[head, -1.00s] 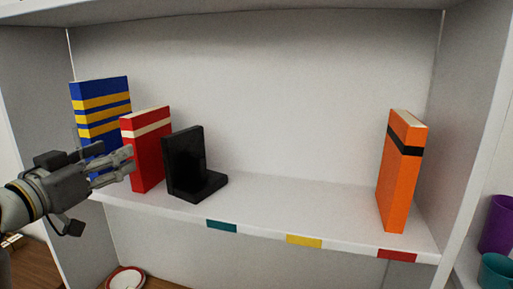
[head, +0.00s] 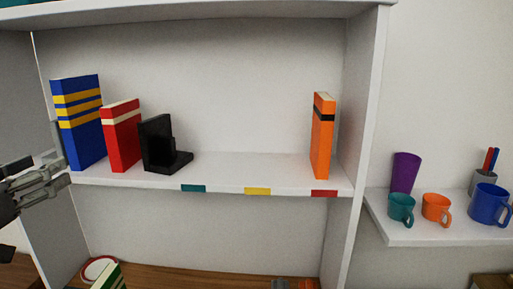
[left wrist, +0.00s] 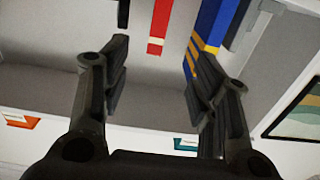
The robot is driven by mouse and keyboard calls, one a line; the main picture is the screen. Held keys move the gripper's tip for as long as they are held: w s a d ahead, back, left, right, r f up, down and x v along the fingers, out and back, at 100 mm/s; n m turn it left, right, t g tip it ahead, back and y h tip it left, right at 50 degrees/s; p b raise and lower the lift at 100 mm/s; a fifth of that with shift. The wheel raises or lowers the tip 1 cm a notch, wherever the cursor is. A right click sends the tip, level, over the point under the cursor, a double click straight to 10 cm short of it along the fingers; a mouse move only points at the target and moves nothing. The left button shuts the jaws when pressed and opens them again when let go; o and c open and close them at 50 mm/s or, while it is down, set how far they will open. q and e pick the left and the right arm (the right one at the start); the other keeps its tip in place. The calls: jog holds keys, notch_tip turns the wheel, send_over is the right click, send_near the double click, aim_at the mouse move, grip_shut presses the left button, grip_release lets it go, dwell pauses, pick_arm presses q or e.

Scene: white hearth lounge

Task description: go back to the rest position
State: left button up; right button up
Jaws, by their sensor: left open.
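My left gripper (head: 38,184) is at the left edge of the head view, in front of the shelf's left end. It is open and empty, with its two fingers apart in the left wrist view (left wrist: 155,85). The blue book with yellow bands (head: 78,125) stands upright on the shelf just beyond it, with the red book (head: 121,138) to its right. Both books also show past the fingers in the left wrist view, the blue one (left wrist: 222,22) and the red one (left wrist: 160,22). My right gripper is not in view.
A black bookend (head: 158,148) stands right of the red book. An orange book (head: 321,140) stands at the right end of the shelf (head: 240,172). A side shelf (head: 400,232) holds a purple cup (head: 404,172) and several mugs. The middle of the book shelf is clear.

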pick_arm(q)
jog(key=s+d+f+g, duration=0.1)
jog(key=d+f+g, duration=0.3)
jog(key=f, duration=1.1)
jog(key=s+d+f+g, duration=0.1)
jog(key=d+f+g, duration=0.2)
jog(key=f, duration=1.2)
jog(key=s+d+f+m+g+y, duration=0.1)
jog(key=s+d+f+g, duration=0.35)
jog(key=s+f, duration=0.5)
jog(key=s+d+f+g, duration=0.3)
jog(key=s+d+f, duration=0.2)
jog(key=s+f, duration=0.45)
notch_tip(320, 180, down, 23)
jog(key=b, duration=0.1)
jog(key=s+a+f+g+b, duration=0.2)
jog(key=s+f, duration=1.7)
jog(key=f, duration=0.3)
jog(key=shift+a+m, duration=0.3)
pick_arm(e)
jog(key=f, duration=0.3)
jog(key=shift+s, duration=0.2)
